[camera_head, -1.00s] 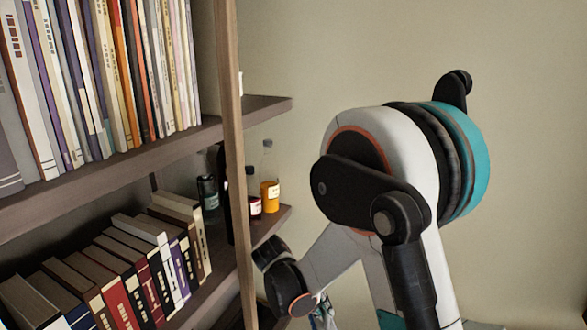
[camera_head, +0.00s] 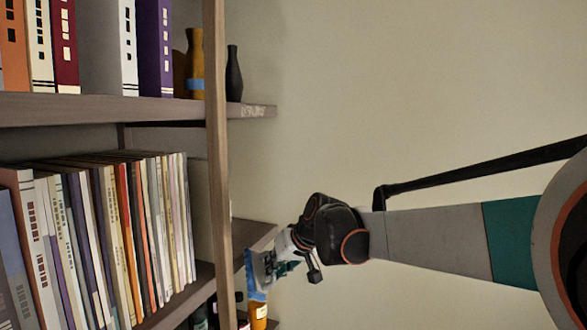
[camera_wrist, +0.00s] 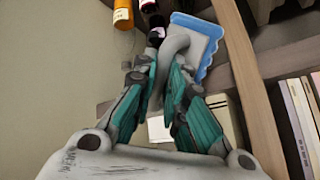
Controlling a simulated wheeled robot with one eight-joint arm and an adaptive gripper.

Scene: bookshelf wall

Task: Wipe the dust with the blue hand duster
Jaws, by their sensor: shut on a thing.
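The hand duster has a blue edge, a pale pad and a grey curved handle. In the wrist view the duster (camera_wrist: 206,42) is beyond my gripper (camera_wrist: 160,78), whose teal fingers are shut around the handle. In the head view the duster (camera_head: 259,273) hangs tilted beside the end of a middle shelf, left of my gripper (camera_head: 292,255). I cannot tell whether it touches the shelf. A pale speckled patch, which looks like dust (camera_head: 253,111), is on the end of the upper shelf, above the duster.
A brown vase (camera_head: 195,65) and a dark vase (camera_head: 234,75) stand on the upper shelf near the patch. A wooden post (camera_head: 217,160) rises at the shelf front. Books fill the shelves at left. An orange bottle (camera_head: 259,315) is below the duster. The wall side at right is free.

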